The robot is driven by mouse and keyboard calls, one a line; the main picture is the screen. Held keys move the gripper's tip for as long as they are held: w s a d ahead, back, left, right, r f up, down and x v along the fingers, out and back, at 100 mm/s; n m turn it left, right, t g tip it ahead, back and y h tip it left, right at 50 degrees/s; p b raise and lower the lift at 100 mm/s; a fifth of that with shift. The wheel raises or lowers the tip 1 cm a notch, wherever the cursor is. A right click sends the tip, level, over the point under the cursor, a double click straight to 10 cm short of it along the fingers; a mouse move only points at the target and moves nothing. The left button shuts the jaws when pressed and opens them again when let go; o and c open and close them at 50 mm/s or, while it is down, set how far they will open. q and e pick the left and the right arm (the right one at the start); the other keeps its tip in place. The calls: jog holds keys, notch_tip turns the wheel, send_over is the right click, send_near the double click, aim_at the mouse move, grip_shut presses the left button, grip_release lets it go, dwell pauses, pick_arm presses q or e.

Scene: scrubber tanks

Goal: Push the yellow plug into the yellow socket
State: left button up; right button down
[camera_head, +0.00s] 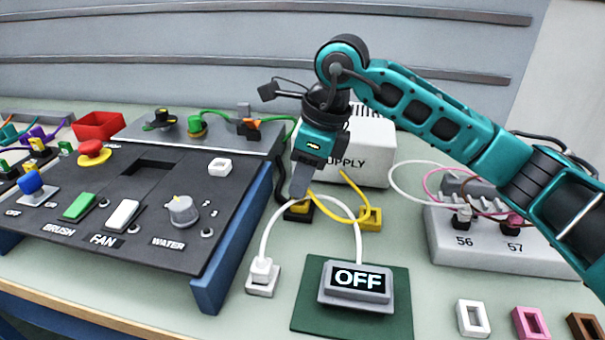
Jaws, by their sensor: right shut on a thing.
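My right gripper (301,186) points down in the middle of the bench, in front of the supply box. It is shut, with its grey fingers right above a yellow piece on a black base (298,211). The yellow plug seems to be between the fingers and is mostly hidden by them. A yellow cable (340,215) loops from the fingertips to the right and up to the supply box. Whether the plug is seated in the yellow piece below cannot be told. A yellow block with an opening (371,219) stands apart to the right. My left gripper does not show.
The white supply box (368,150) stands behind the gripper. A display reading OFF (357,287) and a white plug (262,272) stand in front, joined by a white cable. The dark control panel (150,205) is left; a numbered socket box (485,240) is right.

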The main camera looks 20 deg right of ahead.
jog(key=shift+f+b, duration=0.5)
jog(key=shift+f, duration=0.25)
jog(key=c, duration=0.8)
grip_release()
jog(key=shift+c, duration=0.2)
jog(key=shift+o, duration=0.3)
jog(key=o, duration=0.4)
jog(key=shift+r+p, duration=0.5)
jog(key=shift+r, duration=0.15)
notch_tip(320, 180, up, 7)
jog(key=p, duration=0.5)
jog(key=shift+r, duration=0.2)
jog(key=shift+f, duration=0.1)
